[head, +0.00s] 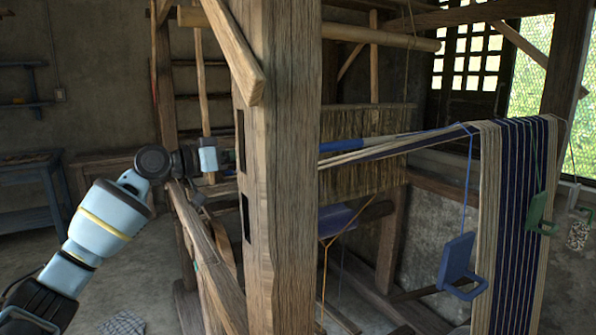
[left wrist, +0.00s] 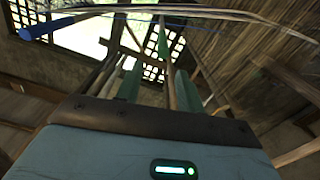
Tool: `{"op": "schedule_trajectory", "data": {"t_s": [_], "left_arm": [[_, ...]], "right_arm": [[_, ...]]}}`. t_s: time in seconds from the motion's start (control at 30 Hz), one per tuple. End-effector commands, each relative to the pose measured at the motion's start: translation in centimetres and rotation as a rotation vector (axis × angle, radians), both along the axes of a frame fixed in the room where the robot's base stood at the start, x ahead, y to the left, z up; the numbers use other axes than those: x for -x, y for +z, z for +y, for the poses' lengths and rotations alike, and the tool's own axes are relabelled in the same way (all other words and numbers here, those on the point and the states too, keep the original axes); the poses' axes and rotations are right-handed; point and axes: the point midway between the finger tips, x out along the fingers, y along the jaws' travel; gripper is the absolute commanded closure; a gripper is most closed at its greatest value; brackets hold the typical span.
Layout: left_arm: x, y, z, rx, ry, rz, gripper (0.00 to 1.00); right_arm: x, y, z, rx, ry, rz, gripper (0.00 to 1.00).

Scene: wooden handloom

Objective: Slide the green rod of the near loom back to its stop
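My left gripper (head: 226,157) is beside the thick upright wooden post (head: 280,170) of the near loom, and the post partly hides its fingers. In the left wrist view its two greenish fingers (left wrist: 160,80) stand apart, with no held object visible between them. A thin green upright strip (left wrist: 163,48) shows beyond the fingers; I cannot tell whether it is the green rod. I cannot make out the green rod for certain in the head view. My right gripper is not in view.
Striped cloth (head: 520,200) hangs at the right, with a blue plate (head: 457,262) and a green hook piece (head: 540,212) on cords. A slanting wooden beam (head: 205,245) lies below my left gripper. A blue table (head: 35,175) stands far left.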

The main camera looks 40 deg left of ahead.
Motion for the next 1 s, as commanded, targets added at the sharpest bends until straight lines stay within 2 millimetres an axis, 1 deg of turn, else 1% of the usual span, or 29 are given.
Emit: {"op": "schedule_trajectory", "data": {"t_s": [0.03,0.1,0.3,0.47,0.67,1.0], "left_arm": [[-0.1,-0.8,0.0,-0.001,0.0,0.006,0.62],[-0.2,-1.0,0.0,-0.001,0.001,0.007,0.62],[-0.2,-0.9,0.0,-0.001,0.0,0.006,0.62],[-0.8,-0.8,-0.2,0.001,0.0,0.006,0.62],[-2.4,-0.6,-0.7,0.002,-0.001,0.004,0.62],[-6.0,-0.6,-1.7,0.004,0.001,0.003,0.62]], "right_arm": [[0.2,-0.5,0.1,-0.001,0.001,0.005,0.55],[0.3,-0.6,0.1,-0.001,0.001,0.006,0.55],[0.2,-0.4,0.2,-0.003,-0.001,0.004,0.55],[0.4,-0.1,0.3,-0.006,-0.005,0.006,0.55],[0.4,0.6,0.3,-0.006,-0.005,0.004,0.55],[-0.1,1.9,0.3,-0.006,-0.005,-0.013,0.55]]}}
